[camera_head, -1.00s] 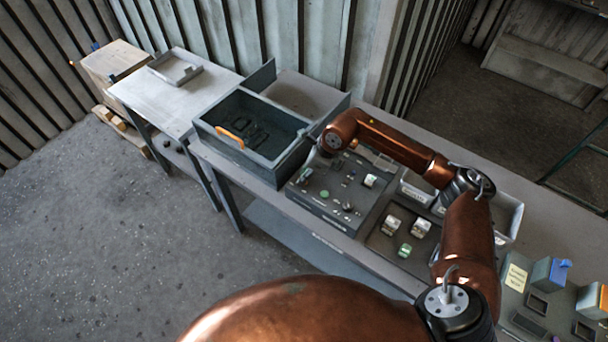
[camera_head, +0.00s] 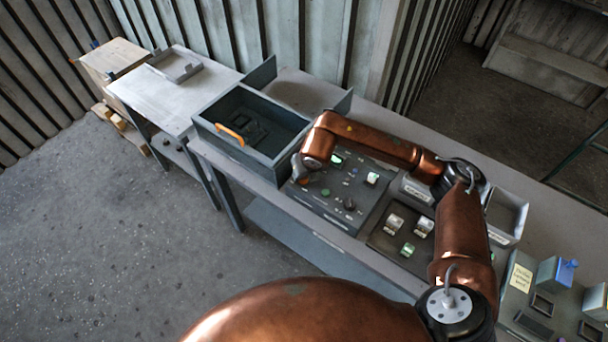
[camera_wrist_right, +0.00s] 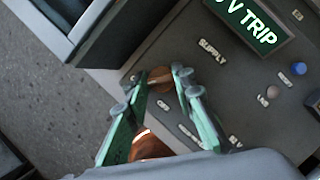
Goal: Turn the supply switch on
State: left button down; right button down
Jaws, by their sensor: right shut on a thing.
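The dark control panel (camera_head: 345,205) lies on the bench, and its lit green display (camera_wrist_right: 250,20) reads "V TRIP" where visible. In the right wrist view, the "SUPPLY" label (camera_wrist_right: 212,51) sits close to a small brown round knob (camera_wrist_right: 160,76), which I take to be the supply switch. My right gripper (camera_wrist_right: 154,88) has its green fingers on either side of this knob and is shut on it. The fingers hide part of the knob, so its setting cannot be read. In the head view my right arm mostly covers the gripper. My left gripper is not in view.
An open grey box (camera_head: 205,122) with an orange handle stands just left of the panel. A blue button (camera_wrist_right: 299,68) and a pale button (camera_wrist_right: 272,92) are right of the gripper. A tray (camera_head: 381,240) with several small parts and a white bin (camera_head: 506,212) lie to the right.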

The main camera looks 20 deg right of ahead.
jog(key=shift+r+m+h+b, duration=0.1)
jog(key=shift+m+h+b, duration=0.35)
jog(key=shift+m, duration=0.65)
jog(key=c, duration=1.6)
grip_release()
jog(key=v, duration=1.2)
jog(key=shift+a, duration=0.1)
